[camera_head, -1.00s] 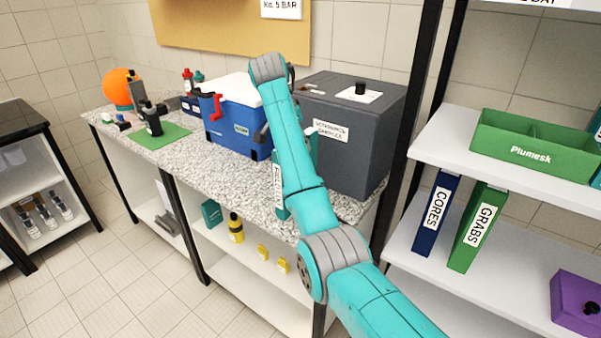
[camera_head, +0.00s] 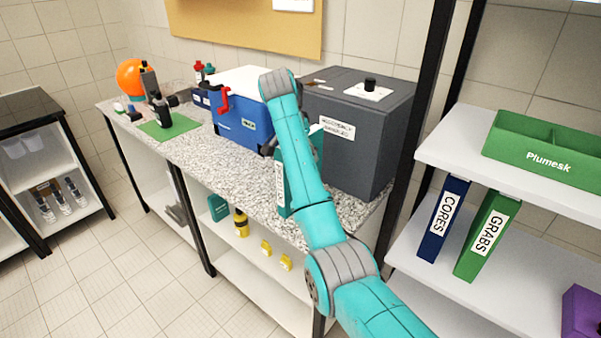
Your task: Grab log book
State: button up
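A teal book-like binder (camera_head: 281,190) stands upright on the speckled counter, in front of the dark grey box. A white label with small unreadable lettering runs down its spine. My teal arm crosses in front of it and hides most of it, so I cannot confirm that it is the log book. My gripper is mostly hidden behind my forearm; only a dark part (camera_head: 268,143) shows at the arm's left edge, close to the binder's top. I cannot see its fingers, or whether they touch the binder.
The grey box (camera_head: 385,135) and blue cooler (camera_head: 240,131) stand behind my arm. A green mat (camera_head: 165,131) with a dark bottle lies left. Binders labelled CORES (camera_head: 440,225) and GRABS (camera_head: 487,235) stand on the right shelving, beside a black post (camera_head: 432,90).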

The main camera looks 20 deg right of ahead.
grip_shut()
dwell(0.3)
